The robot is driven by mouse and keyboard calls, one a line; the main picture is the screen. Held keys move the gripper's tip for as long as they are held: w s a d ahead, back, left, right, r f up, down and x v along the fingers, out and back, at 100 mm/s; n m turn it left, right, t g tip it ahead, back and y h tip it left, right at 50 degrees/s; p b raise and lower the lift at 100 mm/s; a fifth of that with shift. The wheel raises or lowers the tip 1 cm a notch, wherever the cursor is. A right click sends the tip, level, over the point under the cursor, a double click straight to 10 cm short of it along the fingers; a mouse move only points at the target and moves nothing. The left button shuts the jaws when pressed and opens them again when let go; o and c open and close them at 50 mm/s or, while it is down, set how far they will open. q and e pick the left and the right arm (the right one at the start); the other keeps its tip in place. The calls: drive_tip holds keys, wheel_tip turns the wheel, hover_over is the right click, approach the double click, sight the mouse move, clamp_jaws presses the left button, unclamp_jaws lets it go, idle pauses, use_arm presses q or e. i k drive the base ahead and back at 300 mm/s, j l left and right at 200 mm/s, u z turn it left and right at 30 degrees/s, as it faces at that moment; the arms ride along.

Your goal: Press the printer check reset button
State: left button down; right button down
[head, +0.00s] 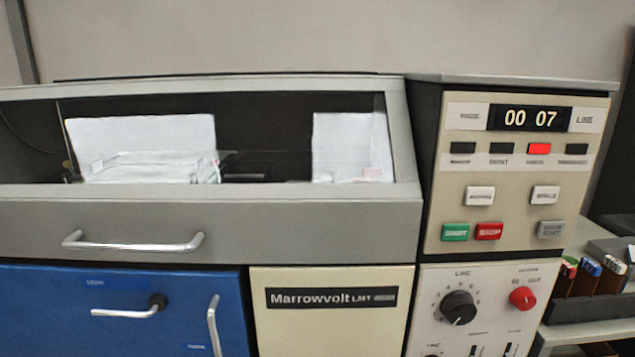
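The printer's control panel (518,185) is on the right, beige, below a display (530,118) reading 00 07. One of its indicator lamps is lit red (540,148); the others in that row are dark. Below are two white buttons (480,196). The bottom row has a green button (455,232), a red button (489,231) and, apart at the right, a grey button (551,230) with a two-line label too blurred to read surely; it may be the check reset button. Neither of my grippers shows in the head view.
A lower panel has a black dial (458,308) and a red knob (522,298). The grey cabinet (300,222) at left has a window with paper inside and a protruding handle (132,242). A shelf (588,332) with colored-topped items stands at the right.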

sight(546, 229)
drive_tip(key=z, duration=1.3)
